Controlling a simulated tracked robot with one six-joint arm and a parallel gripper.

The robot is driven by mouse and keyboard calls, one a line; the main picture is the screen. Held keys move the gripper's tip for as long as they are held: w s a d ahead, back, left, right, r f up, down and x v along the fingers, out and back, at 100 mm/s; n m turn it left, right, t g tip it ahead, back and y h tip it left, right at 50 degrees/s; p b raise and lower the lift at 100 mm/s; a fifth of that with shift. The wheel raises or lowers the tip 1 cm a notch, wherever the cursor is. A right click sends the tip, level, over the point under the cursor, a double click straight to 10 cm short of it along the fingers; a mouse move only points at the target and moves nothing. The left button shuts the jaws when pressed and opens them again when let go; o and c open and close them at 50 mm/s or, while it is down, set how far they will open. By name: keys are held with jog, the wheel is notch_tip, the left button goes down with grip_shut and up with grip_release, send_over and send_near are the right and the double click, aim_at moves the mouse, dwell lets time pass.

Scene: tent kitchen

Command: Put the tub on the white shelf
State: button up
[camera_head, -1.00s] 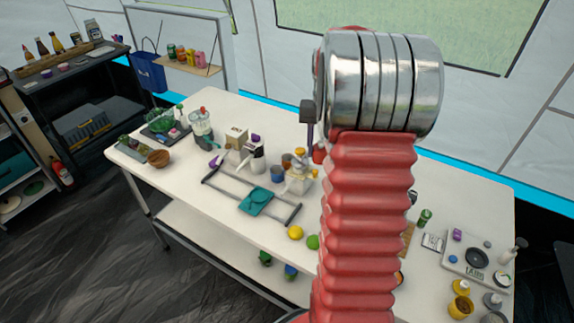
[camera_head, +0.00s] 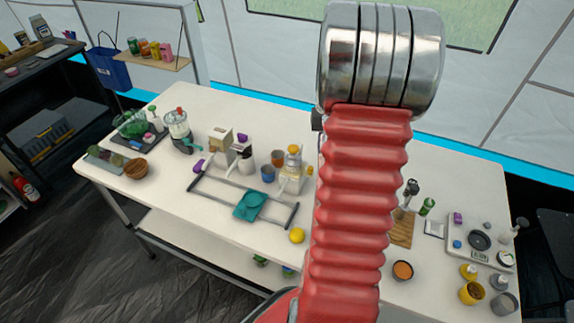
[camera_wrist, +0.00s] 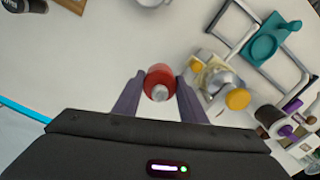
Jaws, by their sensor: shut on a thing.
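My gripper (camera_wrist: 158,88) is shut on a red round container (camera_wrist: 160,76) with a pale grey knob or cap, seen from above between the two purple-grey fingers in the wrist view. I cannot tell for sure that it is the tub. In the head view the fingers and the held thing are hidden behind my red arm. A white shelf (camera_head: 190,238) runs low under the white table, partly in view, with a few green and blue things at its right part.
The white table (camera_head: 225,105) carries a rack with a teal pan (camera_head: 249,204), a juicer (camera_head: 293,168), a blue cup (camera_head: 268,174), a lemon (camera_head: 297,236) and a scale (camera_head: 480,241). A hanging wooden shelf (camera_head: 150,62) with jars is behind. The table's back middle is clear.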

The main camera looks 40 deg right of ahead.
jog(key=shift+f, duration=3.1)
jog(key=shift+f, duration=1.9)
jog(key=o, duration=0.6)
notch_tip(320, 180, up, 12)
jog(key=shift+r, duration=0.1)
